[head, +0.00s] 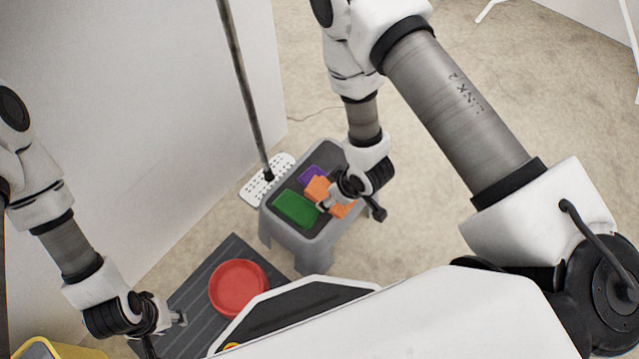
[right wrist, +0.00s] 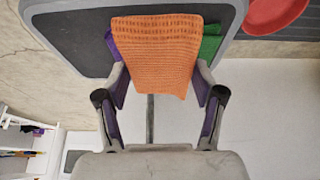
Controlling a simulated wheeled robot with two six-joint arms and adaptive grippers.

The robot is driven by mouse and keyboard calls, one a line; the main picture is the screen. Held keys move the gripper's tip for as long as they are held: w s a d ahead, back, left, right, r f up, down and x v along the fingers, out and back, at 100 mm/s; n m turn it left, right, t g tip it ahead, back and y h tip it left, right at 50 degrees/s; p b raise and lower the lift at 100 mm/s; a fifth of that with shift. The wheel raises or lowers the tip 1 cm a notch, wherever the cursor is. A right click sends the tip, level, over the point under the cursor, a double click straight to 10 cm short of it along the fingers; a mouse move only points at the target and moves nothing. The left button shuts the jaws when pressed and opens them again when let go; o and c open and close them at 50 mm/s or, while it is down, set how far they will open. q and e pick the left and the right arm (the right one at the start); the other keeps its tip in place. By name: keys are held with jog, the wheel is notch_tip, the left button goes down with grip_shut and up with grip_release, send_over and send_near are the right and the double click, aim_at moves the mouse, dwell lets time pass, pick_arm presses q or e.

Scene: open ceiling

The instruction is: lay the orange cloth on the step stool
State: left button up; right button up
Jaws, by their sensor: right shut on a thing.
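The step stool (head: 286,241) is grey with a dark top and stands near the wall in the head view; its edge (right wrist: 62,10) also shows in the right wrist view. My right gripper (head: 350,210) is over the stool top, shut on the orange cloth (head: 316,189). In the right wrist view the cloth (right wrist: 155,55) spans the space between the fingers (right wrist: 160,95) and overlaps the stool top. I cannot tell whether it touches the stool. My left gripper (head: 167,333) is open and empty at the lower left, away from the stool.
A green cloth (head: 296,209) and a purple cloth (head: 311,176) lie on the stool beside the orange one. A pole with a white perforated foot (head: 262,184) stands behind it. A red dish (head: 238,288) sits on a dark ribbed mat (head: 190,292). Floor right of the stool is clear.

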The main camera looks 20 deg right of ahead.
jog(key=shift+s+d+f, duration=0.25)
jog(key=shift+s+f, duration=0.4)
jog(key=shift+s, duration=0.25)
jog(key=shift+w+d+f, duration=0.1)
jog(key=shift+d+f, duration=0.05)
jog(key=shift+f, duration=0.1)
jog(key=b, duration=0.6)
send_over(342, 160)
jog(key=s+a, duration=0.1)
jog(key=s, duration=0.1)
jog(key=shift+a+f, duration=0.1)
jog(key=shift+f, duration=0.65)
jog(key=shift+w+f, duration=0.15)
jog(key=shift+f, duration=0.1)
notch_tip(342, 160, down, 3)
jog(key=shift+r+b, duration=0.1)
jog(key=shift+b, duration=1)
jog(key=shift+c, duration=0.6)
jog(key=o, duration=1.1)
